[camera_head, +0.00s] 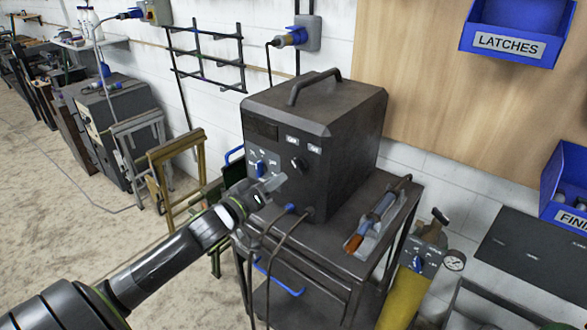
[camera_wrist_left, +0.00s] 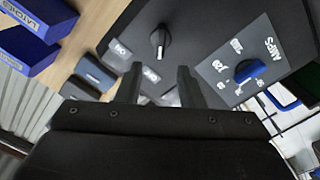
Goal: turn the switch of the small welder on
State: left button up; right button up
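The small welder (camera_head: 340,130) is a dark box with a top handle, standing on a metal cart. Its front has a black rotary switch (camera_head: 298,165) with two small white labels above it, and a blue dial (camera_head: 260,168) to its left. My left gripper (camera_head: 272,185) is in front of the panel. Its fingers (camera_wrist_left: 158,82) are apart and empty, with the switch beyond their tips.
The cart top (camera_head: 335,258) carries a torch-like tool (camera_head: 370,225) right of the welder. Cables (camera_head: 285,235) hang from the welder's lower front. A yellow cylinder (camera_head: 405,295) with a gauge stands to the right. Blue bins (camera_head: 515,35) hang on the wall.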

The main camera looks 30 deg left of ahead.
aim_at(295, 166)
pick_arm(q)
jog(key=w, duration=0.8)
jog(key=shift+w+d, duration=0.25)
jog(key=shift+d, duration=0.1)
grip_shut()
